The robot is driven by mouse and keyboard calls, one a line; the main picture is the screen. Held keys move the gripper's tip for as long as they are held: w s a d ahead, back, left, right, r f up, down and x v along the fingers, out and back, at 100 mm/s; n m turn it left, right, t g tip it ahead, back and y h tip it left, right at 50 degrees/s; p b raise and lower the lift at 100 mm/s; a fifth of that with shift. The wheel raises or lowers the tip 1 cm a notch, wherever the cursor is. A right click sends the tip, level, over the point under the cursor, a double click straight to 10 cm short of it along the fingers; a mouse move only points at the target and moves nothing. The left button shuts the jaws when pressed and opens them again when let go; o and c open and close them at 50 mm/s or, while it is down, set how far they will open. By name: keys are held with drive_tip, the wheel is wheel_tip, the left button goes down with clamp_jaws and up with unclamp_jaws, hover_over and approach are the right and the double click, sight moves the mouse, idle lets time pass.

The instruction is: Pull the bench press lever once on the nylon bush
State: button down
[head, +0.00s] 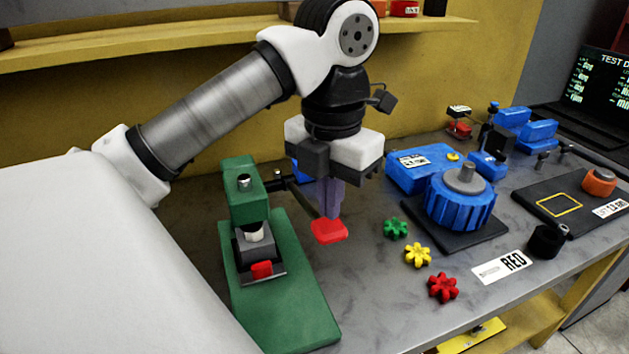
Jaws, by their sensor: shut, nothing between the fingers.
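The green bench press (246,207) stands at the left of the bench on a long green base. A small white piece, seemingly the nylon bush (254,233), sits under the press head on a dark block with a red tab. A dark lever arm (297,192) comes out of the press's right side and slopes down behind my fingers. A red pad (329,231) shows right below my fingertips and looks like the lever's end. My gripper (331,213) points down, shut and empty, just over or touching the red pad; I cannot tell which.
Green (396,228), yellow (418,254) and red (443,287) star-shaped pieces lie right of the press. A blue ribbed drum (461,202) on a dark plate stands farther right, beside a label reading RED (500,267). A shelf (140,46) runs along the back wall.

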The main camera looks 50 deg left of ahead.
sight(328, 239)
idle(0.3)
drive_tip(key=shift+a+f+b, duration=0.1)
drive_tip(key=shift+f+b, duration=3.15)
drive_tip(key=shift+f, duration=0.6)
wheel_tip(328, 239, up, 13)
drive_tip(key=p, duration=0.9)
drive_tip(key=shift+p, duration=0.4)
